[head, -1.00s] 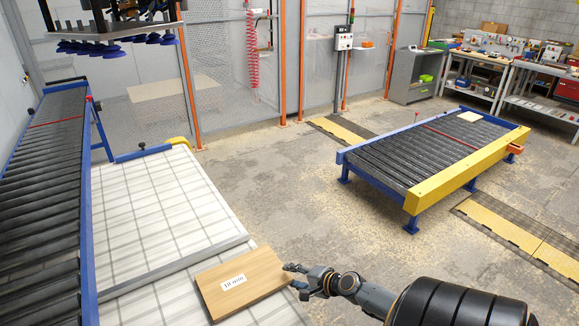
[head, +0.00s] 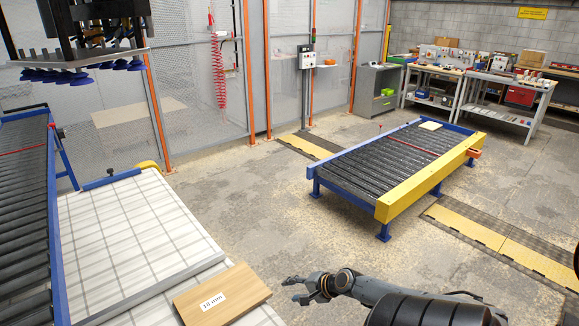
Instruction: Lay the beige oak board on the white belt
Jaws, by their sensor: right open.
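The beige oak board (head: 245,288) lies at the bottom of the head view, with a white "18 mm" label facing up. It appears flat on the near right part of the white belt (head: 130,225), a pale surface with a grid of lines. Its near edge is partly cut off by the frame. My right gripper (head: 290,290) is open and empty, just right of the board, with a visible gap between them. My left gripper is not in view.
A grey bar (head: 165,287) crosses the belt just behind the board. A dark roller conveyor (head: 25,200) runs along the left. Blue suction cups (head: 80,74) hang above. Another roller conveyor (head: 390,165) stands at right, with open floor between.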

